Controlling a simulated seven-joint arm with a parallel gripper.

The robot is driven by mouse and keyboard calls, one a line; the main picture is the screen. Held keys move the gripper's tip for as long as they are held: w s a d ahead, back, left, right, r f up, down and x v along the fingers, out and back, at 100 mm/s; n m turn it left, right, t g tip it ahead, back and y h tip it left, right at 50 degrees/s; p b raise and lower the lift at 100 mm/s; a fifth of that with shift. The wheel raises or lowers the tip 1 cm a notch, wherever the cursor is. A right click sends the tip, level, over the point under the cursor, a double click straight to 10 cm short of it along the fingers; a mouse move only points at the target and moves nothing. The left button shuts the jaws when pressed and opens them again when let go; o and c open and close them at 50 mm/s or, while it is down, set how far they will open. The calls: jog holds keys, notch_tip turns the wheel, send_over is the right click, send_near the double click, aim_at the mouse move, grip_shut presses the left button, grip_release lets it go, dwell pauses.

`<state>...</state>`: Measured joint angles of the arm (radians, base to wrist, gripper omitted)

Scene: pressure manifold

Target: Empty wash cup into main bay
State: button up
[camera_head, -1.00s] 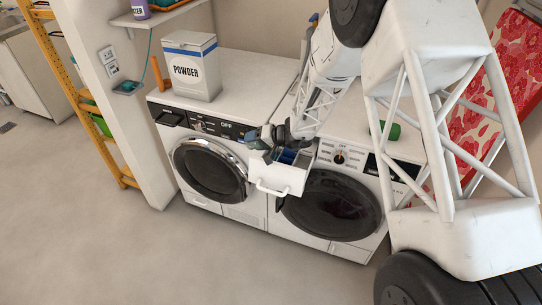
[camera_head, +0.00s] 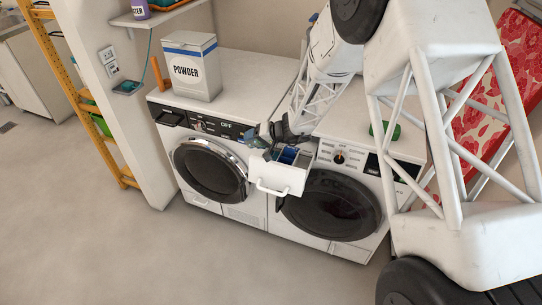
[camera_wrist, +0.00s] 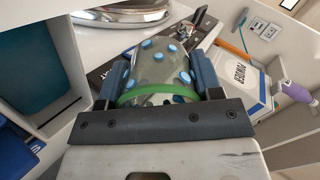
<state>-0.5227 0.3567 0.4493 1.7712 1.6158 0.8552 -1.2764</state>
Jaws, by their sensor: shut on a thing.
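The wash cup (camera_wrist: 160,72) is translucent with blue dots and a green band. My gripper (camera_wrist: 157,80) is shut on it, one finger on each side. In the head view my gripper (camera_head: 268,136) is just above the back left of the open drawer (camera_head: 278,180), and the cup there is small and partly hidden. The cup looks tilted; its contents cannot be made out. The drawer is white with a front handle and has a blue compartment part (camera_head: 288,155). In the wrist view a teal-lined compartment (camera_wrist: 32,65) lies left of the cup, apart from it.
A powder box (camera_head: 190,68) stands on the left machine's top. A green object (camera_head: 384,131) lies on the right machine's top. The floor in front is clear.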

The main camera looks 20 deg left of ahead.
jog(key=shift+r+h, duration=0.15)
jog(key=shift+h, duration=0.25)
jog(key=shift+a+f+h, duration=0.1)
jog(key=shift+f+h, duration=0.35)
jog(key=shift+h, duration=0.55)
jog(key=shift+a+f+h, duration=0.15)
jog(key=shift+f+h, duration=0.05)
jog(key=shift+h, duration=0.4)
jog(key=shift+a+f+h, duration=0.45)
jog(key=shift+a+h, duration=0.3)
jog(key=shift+h, duration=0.25)
jog(key=shift+s+a+f+t+h, duration=0.1)
jog(key=shift+a+f+h, duration=0.5)
jog(key=shift+f+h, duration=0.2)
jog(key=shift+a+f+t+h, duration=0.1)
jog(key=shift+a+f+h, duration=0.45)
jog(key=shift+f+h, duration=0.3)
jog(key=shift+s+a+f+t+h, duration=0.1)
jog(key=shift+a+f+h, duration=0.55)
jog(key=shift+h, duration=0.3)
